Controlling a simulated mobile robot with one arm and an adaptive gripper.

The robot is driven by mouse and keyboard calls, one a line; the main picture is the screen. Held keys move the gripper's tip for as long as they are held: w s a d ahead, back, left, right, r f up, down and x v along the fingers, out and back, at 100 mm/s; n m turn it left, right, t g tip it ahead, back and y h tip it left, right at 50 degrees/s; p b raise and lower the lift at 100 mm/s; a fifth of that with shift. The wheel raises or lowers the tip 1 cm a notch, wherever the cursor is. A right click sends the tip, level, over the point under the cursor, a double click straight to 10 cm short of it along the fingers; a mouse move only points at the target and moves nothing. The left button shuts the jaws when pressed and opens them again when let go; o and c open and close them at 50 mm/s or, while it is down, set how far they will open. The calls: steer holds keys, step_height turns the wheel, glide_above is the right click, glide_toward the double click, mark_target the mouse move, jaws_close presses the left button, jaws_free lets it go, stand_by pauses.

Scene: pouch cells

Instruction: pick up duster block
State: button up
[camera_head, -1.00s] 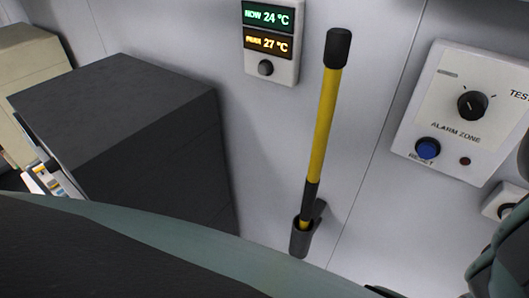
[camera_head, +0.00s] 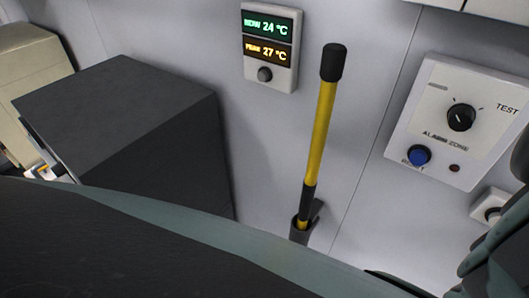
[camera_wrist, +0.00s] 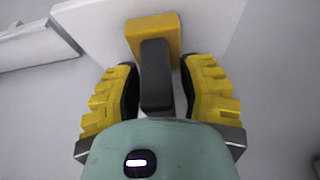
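In the wrist view, a block with a yellow body (camera_wrist: 146,27) and a dark grey grip part (camera_wrist: 156,72) lies ahead of my gripper; I take it to be the duster block. My gripper (camera_wrist: 157,68) has two ribbed yellow fingers, one on each side of the dark part. A narrow gap shows on the right side, and the left finger is very close to it. The fingers look open around it; contact is not clear. The block and gripper do not show in the head view.
The block is at a pale panel (camera_wrist: 95,25). In the head view, a yellow-handled tool (camera_head: 320,130) stands in a wall holder, near a temperature display (camera_head: 269,47) and an alarm panel (camera_head: 450,125). A dark cabinet (camera_head: 120,120) stands at left. My arm covers the bottom.

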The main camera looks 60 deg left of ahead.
jaws_close()
stand_by(0.5)
steer(key=shift+d+r+b, duration=0.1)
steer(key=shift+r+b, duration=0.55)
steer(key=shift+b, duration=0.55)
steer(key=shift+w+b+v, duration=0.2)
steer(key=shift+b+v, duration=0.75)
steer(key=shift+b, duration=0.2)
steer(key=s+d+r+b, duration=0.1)
steer(key=s+d+b, duration=0.1)
steer(key=s, duration=0.5)
steer(key=s+d+r+b, duration=0.1)
steer(key=s+d, duration=0.2)
steer(key=s, duration=0.5)
steer(key=shift+b, duration=0.4)
steer(key=shift+c, duration=1.3)
jaws_free()
steer(key=shift+w, duration=0.1)
jaws_close()
